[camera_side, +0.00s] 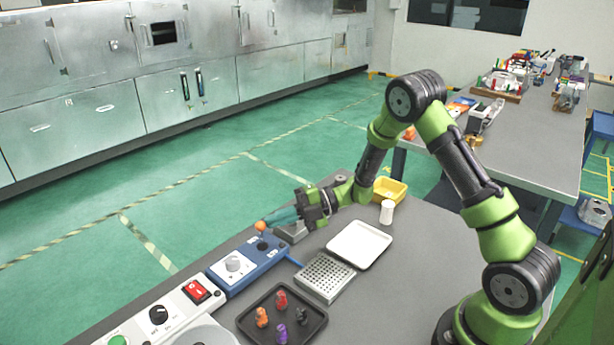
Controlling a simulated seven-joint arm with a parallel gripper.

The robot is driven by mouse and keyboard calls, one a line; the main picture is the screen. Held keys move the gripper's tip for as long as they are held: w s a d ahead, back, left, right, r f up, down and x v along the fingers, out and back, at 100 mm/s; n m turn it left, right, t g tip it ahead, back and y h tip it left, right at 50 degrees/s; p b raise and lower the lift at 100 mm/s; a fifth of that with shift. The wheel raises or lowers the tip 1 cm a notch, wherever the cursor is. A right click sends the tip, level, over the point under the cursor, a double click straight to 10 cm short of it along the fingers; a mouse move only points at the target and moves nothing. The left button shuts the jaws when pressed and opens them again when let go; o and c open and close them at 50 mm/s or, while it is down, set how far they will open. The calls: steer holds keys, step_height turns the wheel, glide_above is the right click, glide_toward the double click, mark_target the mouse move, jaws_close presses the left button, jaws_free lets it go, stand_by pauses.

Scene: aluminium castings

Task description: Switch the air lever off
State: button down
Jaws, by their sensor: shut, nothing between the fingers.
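The air lever (261,228) shows as an orange ball knob on a short stem. It stands at the far end of a blue control box (246,267). My gripper (268,220) points left, with its shut, empty fingers right at the orange knob. I cannot tell whether the fingertips touch the knob or are just beside it. The lever's exact tilt is too small to read.
The blue box also carries a grey dial (233,264). Nearby are a white panel with a red switch (197,290), a black tray (246,323) with small coloured parts, a perforated metal block (324,277), a white tray (359,245), a white cylinder (387,212) and a yellow bin (390,189).

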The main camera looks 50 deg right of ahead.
steer(key=shift+w+r+g, duration=0.1)
steer(key=shift+w+g, duration=0.2)
steer(key=shift+w, duration=0.4)
steer(key=w+r+v, duration=0.1)
steer(key=v, duration=0.8)
steer(key=shift+s+d+r, duration=0.25)
steer(key=shift+d+r, duration=0.1)
steer(key=shift+r, duration=0.15)
